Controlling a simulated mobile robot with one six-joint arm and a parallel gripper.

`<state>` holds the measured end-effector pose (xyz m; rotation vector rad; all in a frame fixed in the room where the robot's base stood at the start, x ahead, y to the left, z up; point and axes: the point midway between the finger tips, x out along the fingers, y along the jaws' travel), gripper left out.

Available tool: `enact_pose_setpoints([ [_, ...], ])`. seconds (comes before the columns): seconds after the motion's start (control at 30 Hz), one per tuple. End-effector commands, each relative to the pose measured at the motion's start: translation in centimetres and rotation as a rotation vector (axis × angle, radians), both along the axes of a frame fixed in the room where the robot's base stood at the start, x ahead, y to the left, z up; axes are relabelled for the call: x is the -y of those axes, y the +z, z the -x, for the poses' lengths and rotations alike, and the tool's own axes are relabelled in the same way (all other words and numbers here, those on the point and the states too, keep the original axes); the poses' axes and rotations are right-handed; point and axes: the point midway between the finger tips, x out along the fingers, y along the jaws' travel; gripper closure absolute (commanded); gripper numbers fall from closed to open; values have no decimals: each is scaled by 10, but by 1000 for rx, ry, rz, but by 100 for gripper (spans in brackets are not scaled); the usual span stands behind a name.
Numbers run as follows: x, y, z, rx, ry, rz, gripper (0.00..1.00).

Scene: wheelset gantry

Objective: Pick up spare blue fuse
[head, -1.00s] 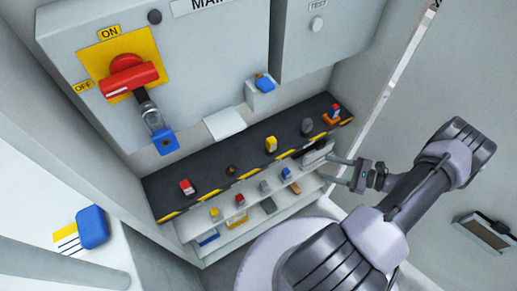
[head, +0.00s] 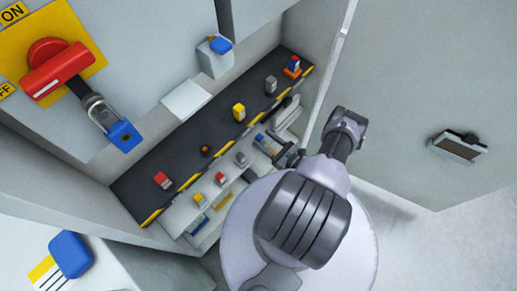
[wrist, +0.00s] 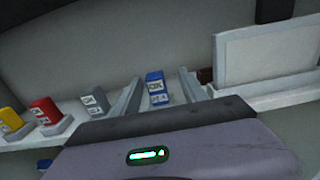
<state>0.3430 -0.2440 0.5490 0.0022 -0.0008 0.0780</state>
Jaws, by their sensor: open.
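A blue fuse (wrist: 155,86) with a pale label stands upright on the light lower shelf in the wrist view. My gripper (wrist: 159,77) is open, with one finger on each side of it and gaps showing. It is not gripped. In the head view the blue fuse (head: 259,138) is small at the right part of the shelf, with my gripper (head: 268,143) right at it and partly covering that spot. Beside it in the wrist view stand a grey fuse (wrist: 94,102), a red fuse (wrist: 46,114) and a yellow fuse (wrist: 11,119).
A dark ledge (head: 190,150) with a yellow-black edge runs above the shelf and carries several fuses, including a blue and red piece on an orange base (head: 293,66). A light upright panel (wrist: 264,58) stands right of my gripper. A red switch handle (head: 57,70) is at upper left.

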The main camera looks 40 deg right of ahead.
Motion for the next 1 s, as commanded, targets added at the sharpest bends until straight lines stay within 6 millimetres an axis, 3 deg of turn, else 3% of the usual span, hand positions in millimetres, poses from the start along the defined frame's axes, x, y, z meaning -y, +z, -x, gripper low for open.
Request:
enact_pose_setpoints([
  [0.2, -11, -13, -35, 0, 6, -1, 49],
  [0.3, -11, -10, -50, 0, 3, -1, 49],
  [0.53, -10, -8, -55, 0, -1, -1, 49],
  [0.57, -10, -7, -55, 0, -1, -1, 51],
  [0.8, -10, -7, -54, 0, 0, -1, 98],
  [1.0, -10, -7, -54, 0, 0, -1, 100],
])
